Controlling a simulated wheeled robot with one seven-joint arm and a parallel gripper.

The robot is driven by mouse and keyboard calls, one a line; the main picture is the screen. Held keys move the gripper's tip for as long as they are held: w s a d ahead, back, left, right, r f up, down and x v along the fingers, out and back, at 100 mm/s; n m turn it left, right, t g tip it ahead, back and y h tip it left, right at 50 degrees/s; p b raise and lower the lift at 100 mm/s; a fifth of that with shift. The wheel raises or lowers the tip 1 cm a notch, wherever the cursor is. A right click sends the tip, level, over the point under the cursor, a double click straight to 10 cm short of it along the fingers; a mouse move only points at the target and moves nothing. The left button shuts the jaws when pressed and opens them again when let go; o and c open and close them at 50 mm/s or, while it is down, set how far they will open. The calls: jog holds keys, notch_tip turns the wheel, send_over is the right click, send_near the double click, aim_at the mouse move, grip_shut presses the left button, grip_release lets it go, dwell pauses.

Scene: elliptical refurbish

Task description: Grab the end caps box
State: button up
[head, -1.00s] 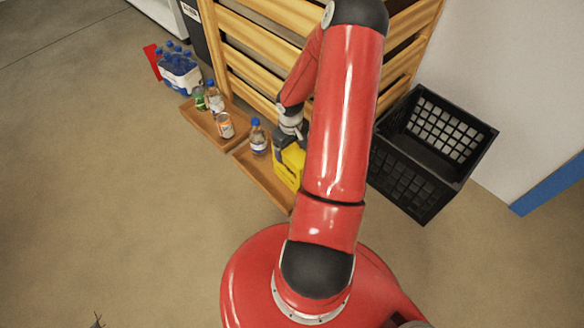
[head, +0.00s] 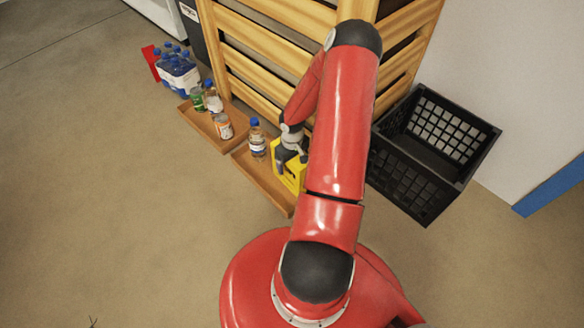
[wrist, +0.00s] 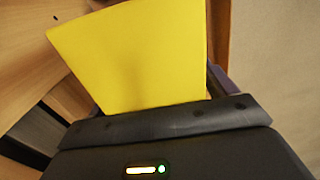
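A plain yellow box (head: 289,180), which I take to be the end caps box, sits at the right end of the near wooden tray (head: 262,183) in the head view. My gripper (head: 290,157) is down at the box, its dark body covering part of it. My red arm hides what lies to the right. In the wrist view the yellow box (wrist: 135,55) fills the space in front of my gripper (wrist: 160,98). A dark finger shows close to the box's right edge. The finger contact is hidden, so I cannot tell whether it grips.
A bottle (head: 257,140) stands left of the box. A second tray (head: 200,120) holds bottles and a can (head: 224,126). A slatted wooden rack (head: 265,50) rises behind. A black crate (head: 410,180) stands at right. The floor at left is open.

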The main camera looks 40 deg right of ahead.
jog(key=c, duration=1.3)
